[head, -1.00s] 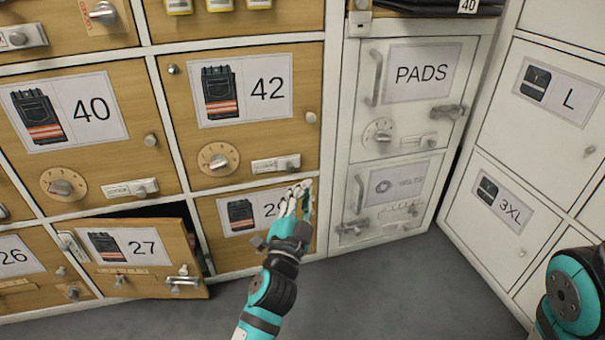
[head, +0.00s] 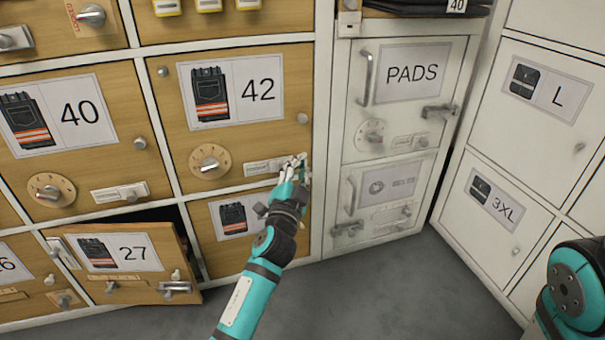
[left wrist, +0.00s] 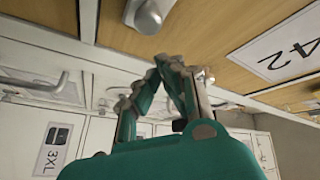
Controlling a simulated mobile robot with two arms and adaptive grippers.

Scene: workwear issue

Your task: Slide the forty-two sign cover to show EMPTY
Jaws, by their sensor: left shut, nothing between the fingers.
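The forty-two door (head: 235,140) is wood-coloured, with a label showing dark trousers and "42". Its sign (head: 262,168) is a small pale strip low on the door, right of a round dial (head: 210,161). My left gripper (head: 298,166) is shut and empty at the right end of this sign, and covers that end and the cover's knob. I cannot read the sign's word or tell whether the fingers touch the cover. In the left wrist view the shut fingertips (left wrist: 170,63) are close to the wooden door front. My right gripper is out of view.
The door knob (head: 303,118) of forty-two is just above my gripper. Door 27 (head: 125,262) hangs partly open below left. The white PADS locker (head: 420,105) stands to the right, with handles sticking out. Clear grey floor (head: 390,290) lies in front.

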